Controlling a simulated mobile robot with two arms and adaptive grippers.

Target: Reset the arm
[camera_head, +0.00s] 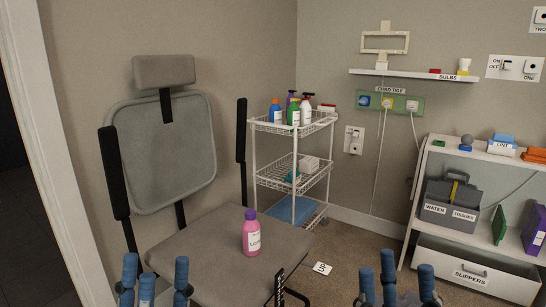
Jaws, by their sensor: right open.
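My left gripper (156,284) shows at the bottom left edge, its blue fingers pointing up and spread apart, with nothing between them. My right gripper (397,284) shows at the bottom right of centre, its blue fingers also apart and empty. Both wrists and most of both arms are below the frame. A pink bottle (252,238) with a white label and purple cap stands upright on the chair seat, apart from both grippers.
The grey chair (210,255) stands close in front of my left gripper. A white wire trolley (290,185) with bottles stands behind it. At right is a white shelf unit (425,165) with a grey caddy (448,205) and slippers bin (480,272). A card (322,268) lies on the carpet.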

